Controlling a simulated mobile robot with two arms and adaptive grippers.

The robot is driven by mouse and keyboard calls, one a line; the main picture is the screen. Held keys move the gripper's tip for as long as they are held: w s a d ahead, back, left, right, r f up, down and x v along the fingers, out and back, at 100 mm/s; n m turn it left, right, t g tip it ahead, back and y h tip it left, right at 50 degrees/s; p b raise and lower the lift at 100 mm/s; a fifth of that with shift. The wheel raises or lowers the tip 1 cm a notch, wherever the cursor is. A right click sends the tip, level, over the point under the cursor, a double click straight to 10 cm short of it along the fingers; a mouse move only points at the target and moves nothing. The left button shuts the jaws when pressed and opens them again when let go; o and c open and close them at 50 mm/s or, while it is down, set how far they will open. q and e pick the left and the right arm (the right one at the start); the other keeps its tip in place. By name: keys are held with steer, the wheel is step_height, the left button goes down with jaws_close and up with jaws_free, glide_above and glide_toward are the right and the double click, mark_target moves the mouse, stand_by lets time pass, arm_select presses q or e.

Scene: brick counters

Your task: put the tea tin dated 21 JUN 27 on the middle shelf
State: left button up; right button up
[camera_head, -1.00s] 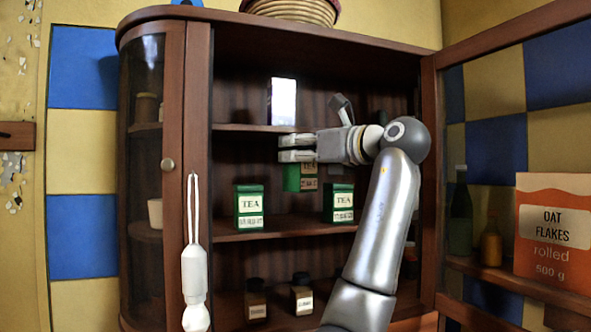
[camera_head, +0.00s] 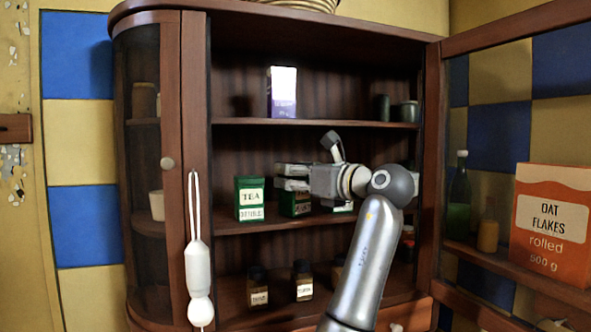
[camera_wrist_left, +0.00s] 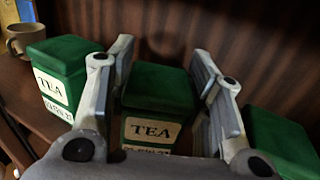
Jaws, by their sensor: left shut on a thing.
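My left gripper (camera_head: 287,178) is shut on a green tea tin (camera_head: 297,204) at the middle shelf (camera_head: 265,226) of the cabinet. In the left wrist view the held tin (camera_wrist_left: 155,88) stands upright between the fingers; its date is too blurred to read. Another green tea tin (camera_head: 249,200) stands to its left, also in the left wrist view (camera_wrist_left: 62,68). A third green tin (camera_head: 342,207) is mostly hidden behind my arm, and shows at right in the left wrist view (camera_wrist_left: 281,143). I cannot tell whether the held tin touches the shelf.
The upper shelf holds a purple-and-white box (camera_head: 282,94) and dark jars (camera_head: 408,111). Small jars (camera_head: 303,281) stand on the lower shelf. The open door (camera_head: 470,255) at right carries an oat flakes box (camera_head: 552,226) and bottles. A white object (camera_head: 198,268) hangs at the left.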

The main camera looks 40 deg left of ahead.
arm_select(q)
steer(key=shift+d, duration=0.15)
arm_select(e)
steer(key=shift+d+f, duration=0.15)
steer(key=shift+d, duration=0.05)
arm_select(q)
steer(key=o, duration=0.8)
steer(key=shift+f, duration=0.1)
arm_select(e)
steer(key=shift+d, duration=0.1)
arm_select(q)
steer(key=shift+r, duration=0.2)
steer(key=d+b, duration=0.2)
steer(key=d, duration=0.2)
steer(key=d+b, duration=0.2)
steer(key=d, duration=0.2)
steer(key=s+d+b, duration=0.1)
steer(key=d+b, duration=0.1)
steer(key=d, duration=0.2)
steer(key=shift+s, duration=0.1)
arm_select(e)
step_height(320, 180, down, 6)
steer(key=shift+a, duration=0.2)
